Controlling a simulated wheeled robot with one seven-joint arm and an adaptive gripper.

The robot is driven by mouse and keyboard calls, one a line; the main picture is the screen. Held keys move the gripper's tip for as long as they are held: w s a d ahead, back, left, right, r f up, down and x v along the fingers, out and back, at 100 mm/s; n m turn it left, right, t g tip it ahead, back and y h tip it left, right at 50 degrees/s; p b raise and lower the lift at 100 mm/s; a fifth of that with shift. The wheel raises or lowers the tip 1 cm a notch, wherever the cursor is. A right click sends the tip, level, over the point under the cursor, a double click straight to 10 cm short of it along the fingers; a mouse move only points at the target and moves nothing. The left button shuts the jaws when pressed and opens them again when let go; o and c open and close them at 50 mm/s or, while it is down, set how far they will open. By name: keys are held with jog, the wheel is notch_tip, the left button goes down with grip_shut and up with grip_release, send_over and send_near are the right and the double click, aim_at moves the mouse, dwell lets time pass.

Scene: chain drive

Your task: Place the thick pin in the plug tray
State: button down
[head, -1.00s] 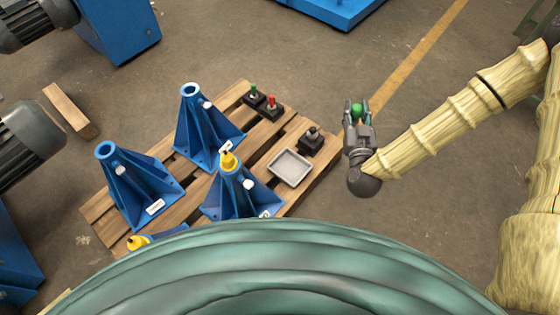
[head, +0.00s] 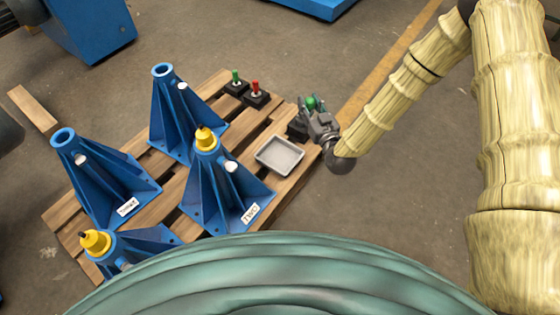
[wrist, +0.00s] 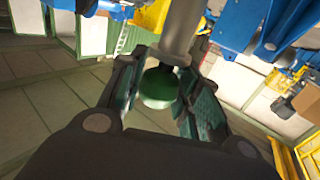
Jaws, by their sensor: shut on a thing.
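My gripper (head: 308,107) is at the right edge of the wooden pallet and appears in front of a black block (head: 297,129). It is shut on a pin with a round green knob (head: 311,102). In the wrist view, the pin's thick grey shaft (wrist: 182,28) runs upward from the green knob (wrist: 160,89) between the fingers. I take this for the thick pin; its far end is out of frame. The shallow grey tray (head: 296,164), likely the plug tray, lies on the pallet left of my gripper and looks empty.
Blue stands (head: 178,125) occupy the pallet (head: 150,208), two with yellow caps (head: 205,139). Black blocks with a green knob (head: 235,76) and a red knob (head: 256,87) stand behind the tray. Floor right of the pallet is clear.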

jog(key=shift+w+a+f+n+g+y+b, duration=0.6)
jog(key=shift+w+a+f+y+b, duration=0.65)
jog(key=shift+f+b, duration=3.6)
jog(key=shift+w+a+f+n+g+y+b, duration=0.55)
jog(key=shift+w+a+f+b, duration=1.15)
jog(key=shift+f+b, duration=3.15)
jog(key=shift+w+a+f+n+g+y+b, duration=0.35)
jog(key=shift+w+a+f+n+y+b, duration=1.35)
jog(key=shift+f, duration=4.95)
jog(key=m+b, duration=0.1)
jog(key=s+h+b, duration=0.1)
jog(key=shift+s+a+f+m+b, duration=0.15)
jog(key=shift+a+m+b, duration=0.05)
jog(key=shift+m+b, duration=0.15)
jog(key=c, duration=1)
grip_release()
jog(key=shift+c, duration=0.2)
jog(key=shift+s+d+r, duration=0.15)
jog(key=shift+r, duration=0.05)
jog(key=p+v, duration=0.6)
jog(key=v, duration=0.5)
jog(key=shift+s+d+r, duration=0.1)
jog(key=shift+s, duration=0.25)
